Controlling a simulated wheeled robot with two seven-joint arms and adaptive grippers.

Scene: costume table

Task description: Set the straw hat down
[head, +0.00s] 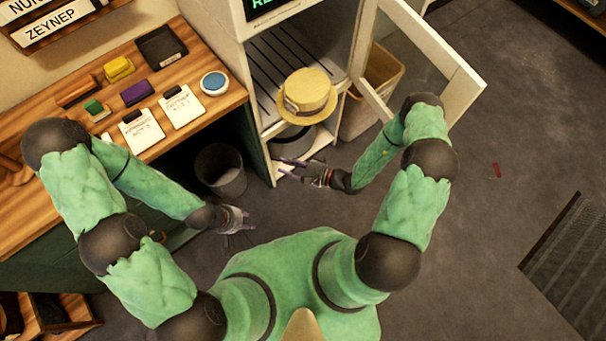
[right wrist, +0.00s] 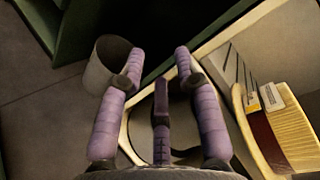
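The straw hat (head: 308,92) is pale yellow with a darker band. It rests at the front of the slatted shelf in the open cabinet, crown up, apart from both grippers. In the right wrist view the hat (right wrist: 297,135) is at the right edge, partly cut off, with a dark red band and a tag. My right gripper (head: 284,169) is below and in front of the hat, by the cabinet's lower shelf. Its purple fingers (right wrist: 156,58) are spread with nothing between them. My left gripper (head: 246,220) is low over the floor, empty, its small fingers apart.
The cabinet's glazed door (head: 432,62) stands open at right. A dark round item (head: 293,140) sits on the lower shelf. A grey bin (head: 220,170) stands between counter (head: 215,108) and cabinet. A tan bin (head: 380,85) is behind the door.

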